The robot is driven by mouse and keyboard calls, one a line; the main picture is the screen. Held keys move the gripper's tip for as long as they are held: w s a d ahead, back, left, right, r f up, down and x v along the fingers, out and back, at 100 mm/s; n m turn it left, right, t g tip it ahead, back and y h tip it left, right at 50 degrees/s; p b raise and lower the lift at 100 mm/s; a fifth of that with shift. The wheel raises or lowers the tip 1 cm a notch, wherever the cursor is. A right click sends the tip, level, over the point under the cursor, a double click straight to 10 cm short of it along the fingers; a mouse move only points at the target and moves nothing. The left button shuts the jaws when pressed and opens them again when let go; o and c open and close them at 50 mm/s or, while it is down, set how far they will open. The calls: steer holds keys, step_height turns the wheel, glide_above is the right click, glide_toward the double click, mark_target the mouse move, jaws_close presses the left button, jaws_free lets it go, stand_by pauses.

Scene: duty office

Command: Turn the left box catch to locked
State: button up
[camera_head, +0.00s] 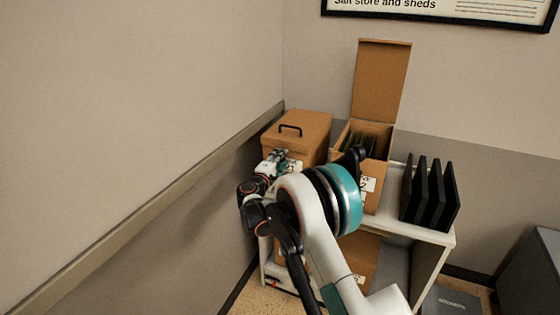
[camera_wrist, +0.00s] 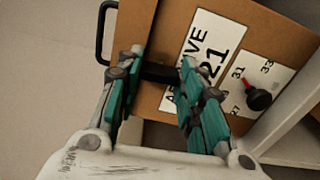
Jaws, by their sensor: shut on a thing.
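The left box (camera_head: 312,129) is a closed brown carton with a black loop handle (camera_head: 290,129) on its lid. Its front face (camera_wrist: 240,30) fills much of the wrist view, with a large label (camera_wrist: 197,52) that reads partly "ARCHIVE" and "21". My gripper (camera_wrist: 161,68) is at this front face, with its fingers on either side of a dark bar (camera_wrist: 160,73), which looks like the catch. It is shut on this bar. The fingers cover the bar's ends, so its locked or unlocked position cannot be told. In the head view my arm hides most of the box front.
An open box (camera_head: 382,83) with its lid raised stands right of the left box. Black upright files (camera_head: 428,190) stand on the white shelf unit (camera_head: 436,236). The wall with a rail (camera_head: 180,190) is close on the left.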

steer(key=shift+m, duration=0.5)
steer(key=o, duration=1.1)
steer(key=shift+c, duration=0.2)
steer(key=v, duration=1.2)
